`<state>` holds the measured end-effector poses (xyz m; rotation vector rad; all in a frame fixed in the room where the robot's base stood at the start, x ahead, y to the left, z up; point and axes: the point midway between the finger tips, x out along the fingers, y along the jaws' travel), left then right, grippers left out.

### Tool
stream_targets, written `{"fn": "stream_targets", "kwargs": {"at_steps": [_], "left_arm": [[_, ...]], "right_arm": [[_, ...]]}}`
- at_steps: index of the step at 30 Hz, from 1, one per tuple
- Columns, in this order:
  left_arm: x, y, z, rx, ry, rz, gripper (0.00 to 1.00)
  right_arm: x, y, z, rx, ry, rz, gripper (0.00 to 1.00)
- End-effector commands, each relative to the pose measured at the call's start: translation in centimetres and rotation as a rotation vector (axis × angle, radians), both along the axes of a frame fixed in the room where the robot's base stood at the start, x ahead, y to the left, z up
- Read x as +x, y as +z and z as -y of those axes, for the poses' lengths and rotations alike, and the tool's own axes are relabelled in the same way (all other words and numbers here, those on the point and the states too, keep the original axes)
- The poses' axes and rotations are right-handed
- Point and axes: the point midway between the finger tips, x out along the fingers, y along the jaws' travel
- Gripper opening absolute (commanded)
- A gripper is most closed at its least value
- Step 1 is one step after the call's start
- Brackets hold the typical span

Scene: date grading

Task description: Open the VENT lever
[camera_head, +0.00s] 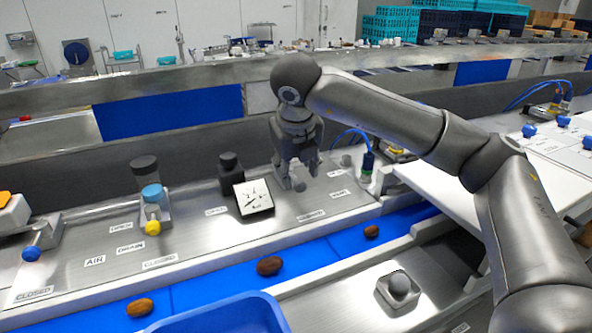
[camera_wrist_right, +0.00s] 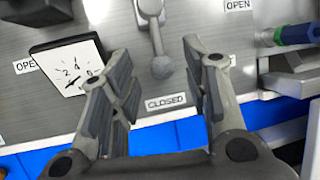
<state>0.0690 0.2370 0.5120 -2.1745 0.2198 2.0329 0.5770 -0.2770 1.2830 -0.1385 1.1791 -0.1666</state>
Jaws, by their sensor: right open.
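A grey lever with a round grey knob (camera_wrist_right: 162,67) shows in the wrist view. Its arm points down toward a CLOSED label (camera_wrist_right: 166,102), and an OPEN label (camera_wrist_right: 238,5) lies at the upper right. No VENT name is readable. My right gripper (camera_head: 298,178) is open and points down over this lever. In the wrist view its fingers (camera_wrist_right: 157,50) stand on either side of the knob, apart from it and holding nothing. In the head view the gripper partly hides the lever. My left gripper is not in view.
A dial gauge (camera_head: 253,197) stands just left of the lever. A yellow-knobbed lever (camera_head: 152,228) by the DRAIN label and a blue-knobbed lever (camera_head: 31,254) are farther left. A blue-topped fitting (camera_head: 368,160) stands to the right. Brown dates (camera_head: 269,265) lie on the blue belt (camera_head: 205,286) in front.

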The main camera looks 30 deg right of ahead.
Motion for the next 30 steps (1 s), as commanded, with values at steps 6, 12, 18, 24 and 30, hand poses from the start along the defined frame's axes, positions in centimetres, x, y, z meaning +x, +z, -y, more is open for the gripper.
{"fn": "stream_targets", "kwargs": {"at_steps": [6,12,18,24,30], "left_arm": [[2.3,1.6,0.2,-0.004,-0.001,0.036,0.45],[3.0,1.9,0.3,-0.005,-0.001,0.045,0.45],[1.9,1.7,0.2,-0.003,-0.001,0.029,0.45],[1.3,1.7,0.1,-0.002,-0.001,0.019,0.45],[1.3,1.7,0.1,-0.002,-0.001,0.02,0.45]], "right_arm": [[1.1,-2.7,0.7,0.0,0.0,-0.002,0.43],[1.5,-3.7,0.8,0.001,0.001,0.001,0.43],[1.5,-3.7,0.8,0.0,0.0,0.001,0.43],[1.5,-3.7,0.8,0.0,0.0,0.001,0.2],[1.5,-3.7,0.8,0.0,0.0,0.001,0.0]]}}
